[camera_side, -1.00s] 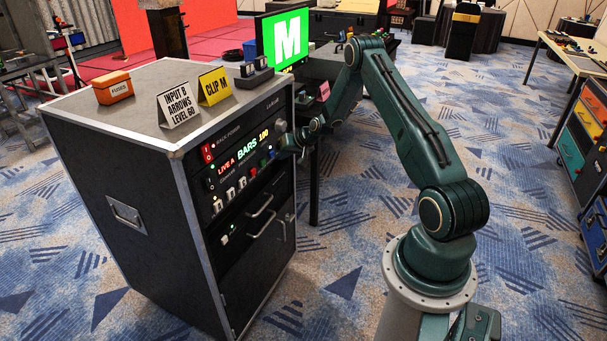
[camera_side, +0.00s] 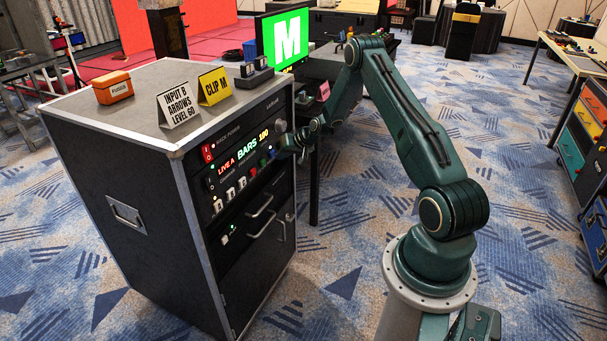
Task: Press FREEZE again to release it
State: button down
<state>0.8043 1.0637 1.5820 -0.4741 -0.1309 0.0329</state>
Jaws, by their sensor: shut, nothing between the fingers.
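The rack's control panel (camera_side: 224,165) faces right on the front of a black flight case. Its display (camera_side: 243,152) reads LIVE A, BARS and 100. A row of small buttons and switches runs below the display; their labels are too small to read, so I cannot tell which is FREEZE. The monitor (camera_side: 284,38) shows a white M on green.
On the case top (camera_side: 150,80) stand an orange fuse box (camera_side: 112,88), a white sign (camera_side: 177,102), a yellow CLIP M sign (camera_side: 214,86) and a small dark device (camera_side: 254,74). Drawer handles (camera_side: 260,207) project below the panel.

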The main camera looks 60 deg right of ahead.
jog(key=shift+w, duration=0.65)
dwell(1.1)
jog(key=shift+s, duration=0.65)
dwell(0.4)
jog(key=shift+s, duration=3)
